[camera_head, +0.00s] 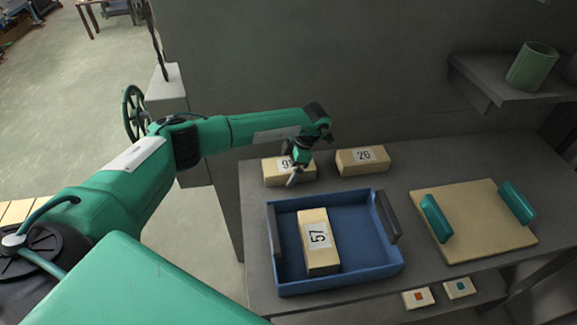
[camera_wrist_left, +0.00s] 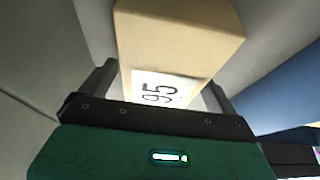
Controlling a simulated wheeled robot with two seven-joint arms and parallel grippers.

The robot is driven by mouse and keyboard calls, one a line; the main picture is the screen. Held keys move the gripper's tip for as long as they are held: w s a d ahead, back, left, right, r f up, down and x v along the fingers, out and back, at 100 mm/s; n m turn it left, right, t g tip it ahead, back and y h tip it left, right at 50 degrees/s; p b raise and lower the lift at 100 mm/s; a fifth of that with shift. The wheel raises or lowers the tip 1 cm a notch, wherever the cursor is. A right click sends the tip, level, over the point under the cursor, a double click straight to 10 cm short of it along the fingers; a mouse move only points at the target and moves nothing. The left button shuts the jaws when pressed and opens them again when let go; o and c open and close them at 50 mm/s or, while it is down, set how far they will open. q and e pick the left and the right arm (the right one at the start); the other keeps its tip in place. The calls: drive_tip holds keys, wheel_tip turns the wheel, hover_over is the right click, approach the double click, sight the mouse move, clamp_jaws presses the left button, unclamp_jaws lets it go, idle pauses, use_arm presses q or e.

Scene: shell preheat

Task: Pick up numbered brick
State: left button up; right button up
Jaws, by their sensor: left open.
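A pale brick (camera_head: 279,177) stands at the back left of the table, partly hidden by my left gripper. Its label reads 95 in the left wrist view (camera_wrist_left: 180,50). My left gripper (camera_head: 293,172) is open over this brick, with one finger on each side of it in the left wrist view (camera_wrist_left: 165,85). I cannot tell whether the fingers touch it. A brick numbered 26 (camera_head: 375,167) stands to its right. A brick numbered 57 (camera_head: 322,258) lies in the blue tray (camera_head: 336,282). My right gripper is not in view.
A wooden board (camera_head: 478,220) with two green handles lies on the right of the table. Two small blocks with red (camera_head: 406,304) and blue (camera_head: 470,281) marks lie at the front. A green cup (camera_head: 532,67) stands on a wall shelf (camera_head: 520,96).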

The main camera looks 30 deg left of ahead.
sight(289, 164)
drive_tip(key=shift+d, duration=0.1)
use_arm(q)
drive_tip(key=shift+c, duration=1.3)
drive_tip(key=c, duration=1.1)
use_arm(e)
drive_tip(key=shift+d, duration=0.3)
use_arm(q)
drive_tip(key=shift+o, duration=0.2)
drive_tip(key=shift+w+r, duration=0.1)
drive_tip(key=shift+r, duration=0.05)
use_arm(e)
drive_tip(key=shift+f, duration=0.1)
